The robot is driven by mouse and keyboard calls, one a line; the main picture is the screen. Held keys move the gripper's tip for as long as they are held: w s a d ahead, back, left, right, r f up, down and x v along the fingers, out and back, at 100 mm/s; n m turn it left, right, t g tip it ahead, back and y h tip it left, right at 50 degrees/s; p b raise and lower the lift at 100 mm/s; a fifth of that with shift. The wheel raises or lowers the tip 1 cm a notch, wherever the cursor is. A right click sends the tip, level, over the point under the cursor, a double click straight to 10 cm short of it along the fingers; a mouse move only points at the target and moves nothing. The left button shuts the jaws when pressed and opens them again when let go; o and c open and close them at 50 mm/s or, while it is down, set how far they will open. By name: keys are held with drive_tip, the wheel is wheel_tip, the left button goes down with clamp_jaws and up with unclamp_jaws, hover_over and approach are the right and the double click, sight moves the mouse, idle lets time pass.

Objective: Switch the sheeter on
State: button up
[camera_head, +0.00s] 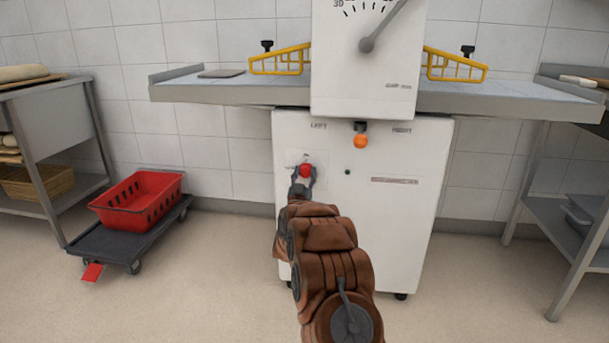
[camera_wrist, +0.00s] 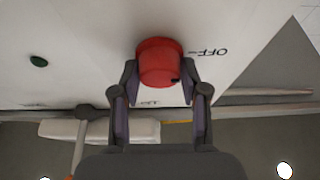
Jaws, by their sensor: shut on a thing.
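The sheeter (camera_head: 400,240) is a white upright machine in the middle of the head view. On its front, at the left, is a red knob (camera_head: 305,171). My gripper (camera_head: 303,182) is at the knob, with its fingers shut around it. In the wrist view the red knob (camera_wrist: 160,62) sits between my two fingertips, its lower part flanked by them. A mark reading "OFF" (camera_wrist: 208,52) is printed beside the knob on the white panel. A small dark mark shows on the knob's lower right edge, near the right fingertip.
An orange ball-ended lever (camera_head: 360,141) hangs below the upper housing. A small dark green button (camera_head: 347,172) sits right of the knob. Yellow guards (camera_head: 456,66) stand on the side tables. A red crate (camera_head: 137,202) rests on a low trolley at left.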

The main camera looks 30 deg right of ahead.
drive_tip(key=shift+r+m, duration=0.2)
drive_tip(key=shift+m, duration=0.2)
drive_tip(key=m+g+p, duration=0.1)
drive_tip(key=m, duration=0.1)
drive_tip(key=m+h+p, duration=0.1)
drive_tip(key=m, duration=0.1)
drive_tip(key=shift+w+g+h, duration=0.1)
drive_tip(key=shift+g+h, duration=0.2)
drive_tip(key=shift+g, duration=0.1)
drive_tip(key=m+g, duration=0.1)
drive_tip(key=m, duration=0.2)
drive_tip(key=m+g+h, duration=0.1)
drive_tip(key=m, duration=0.2)
drive_tip(key=shift+g, duration=0.4)
drive_tip(key=m+g, duration=0.1)
drive_tip(key=m, duration=0.3)
drive_tip(key=m+g, duration=0.2)
drive_tip(key=m, duration=0.1)
drive_tip(key=shift+m, duration=0.4)
drive_tip(key=shift+d+r+m+g+y, duration=0.1)
drive_tip(key=shift+m+g+y, duration=0.5)
drive_tip(key=shift+m, duration=1.3)
drive_tip(key=o, duration=1.1)
drive_tip(key=shift+f, duration=0.2)
